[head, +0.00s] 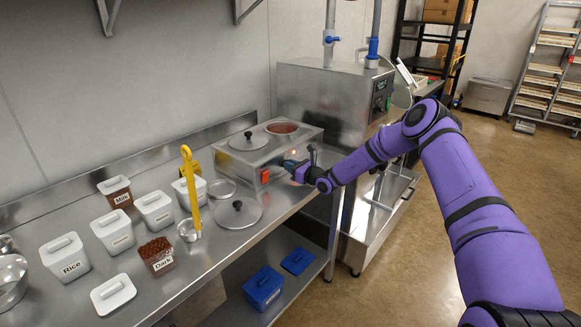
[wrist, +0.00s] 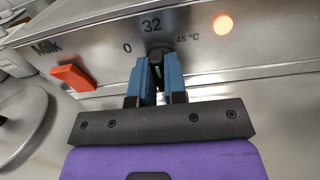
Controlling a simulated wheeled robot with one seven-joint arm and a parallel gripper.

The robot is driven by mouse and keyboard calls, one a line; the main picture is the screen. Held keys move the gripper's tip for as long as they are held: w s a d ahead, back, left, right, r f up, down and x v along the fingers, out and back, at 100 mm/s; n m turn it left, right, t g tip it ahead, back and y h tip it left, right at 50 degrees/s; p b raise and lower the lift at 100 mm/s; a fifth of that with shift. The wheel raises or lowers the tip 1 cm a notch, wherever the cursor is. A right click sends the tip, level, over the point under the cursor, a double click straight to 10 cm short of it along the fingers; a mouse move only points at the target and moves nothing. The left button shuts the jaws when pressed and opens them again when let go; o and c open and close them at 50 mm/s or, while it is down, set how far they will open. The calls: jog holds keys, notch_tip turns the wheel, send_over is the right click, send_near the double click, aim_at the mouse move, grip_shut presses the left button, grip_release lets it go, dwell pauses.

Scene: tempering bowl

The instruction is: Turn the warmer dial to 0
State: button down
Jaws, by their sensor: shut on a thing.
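The warmer (head: 262,150) is a steel box on the counter. In the wrist view its front panel (wrist: 101,62) carries the marks "0", "32" and "45 °C" around a dark dial (wrist: 158,50). My gripper (wrist: 159,77) has blue fingers shut on the dial, which is mostly hidden between them, so its exact setting cannot be read. An orange switch (wrist: 74,77) under the word "Milk" is to the left, and a lit orange lamp (wrist: 223,25) is to the right. In the head view my gripper (head: 291,168) reaches the warmer's front from the right.
A round lid (head: 238,212) lies on the counter before the warmer. A ladle with a yellow handle (head: 190,180) and several white containers (head: 113,230) stand to the left. A larger steel machine (head: 325,100) stands behind on the right.

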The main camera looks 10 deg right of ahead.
jog(key=shift+n, duration=0.3)
jog(key=n, duration=0.5)
jog(key=shift+s+a+n, duration=0.1)
jog(key=shift+n, duration=0.2)
jog(key=n, duration=0.5)
jog(key=shift+f+n, duration=0.15)
jog(key=shift+n, duration=0.25)
jog(key=c, duration=1.2)
grip_release()
jog(key=shift+o, duration=0.2)
jog(key=v, duration=1)
jog(key=shift+s+d, duration=0.2)
jog(key=shift+s, duration=0.15)
